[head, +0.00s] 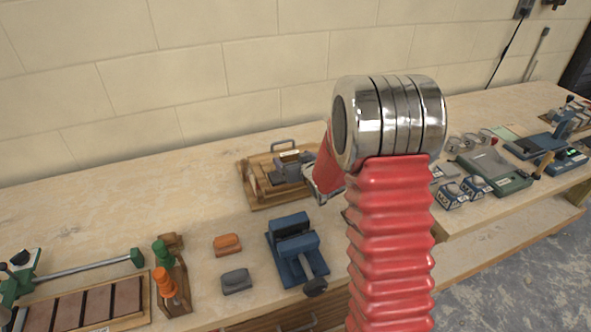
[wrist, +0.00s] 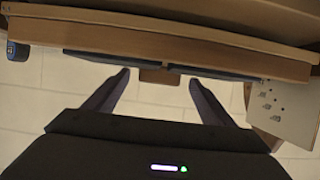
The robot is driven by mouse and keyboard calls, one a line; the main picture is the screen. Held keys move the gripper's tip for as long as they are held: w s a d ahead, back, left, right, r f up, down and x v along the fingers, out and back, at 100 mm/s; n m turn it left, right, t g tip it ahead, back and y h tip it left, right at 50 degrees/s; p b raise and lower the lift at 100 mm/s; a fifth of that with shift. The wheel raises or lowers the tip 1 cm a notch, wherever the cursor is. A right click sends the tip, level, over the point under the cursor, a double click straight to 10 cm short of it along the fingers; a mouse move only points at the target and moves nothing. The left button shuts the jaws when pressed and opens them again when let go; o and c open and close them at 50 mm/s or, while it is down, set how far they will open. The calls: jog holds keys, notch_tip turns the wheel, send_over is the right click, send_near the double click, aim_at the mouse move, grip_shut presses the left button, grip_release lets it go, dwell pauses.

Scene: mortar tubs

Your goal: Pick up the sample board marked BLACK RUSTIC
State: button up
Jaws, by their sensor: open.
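My gripper (wrist: 158,78) is open and empty in the wrist view, its two dark fingers apart and pointing at a wooden ledge. Two dark flat pieces, one on the left (wrist: 105,61) and one on the right (wrist: 215,72), show edge-on along this ledge, with a small brown block (wrist: 159,76) between them. No BLACK RUSTIC marking is legible in either view, so I cannot tell which thing is that board. In the head view my gripper (head: 324,184) is mostly hidden behind my arm, close to the right side of a wooden tray (head: 262,202).
A blue device (head: 297,250), an orange block (head: 227,244) and a grey block (head: 236,281) stand on the bench. A brick sample panel (head: 143,297) lies at lower left. A pale card with dark spots (wrist: 290,112) shows in the wrist view. The back-left bench is clear.

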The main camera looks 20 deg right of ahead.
jog(key=shift+x, duration=0.75)
jog(key=shift+c, duration=0.4)
jog(key=c, duration=1.4)
jog(key=shift+r, duration=0.15)
notch_tip(320, 180, up, 10)
jog(key=shift+f, duration=0.1)
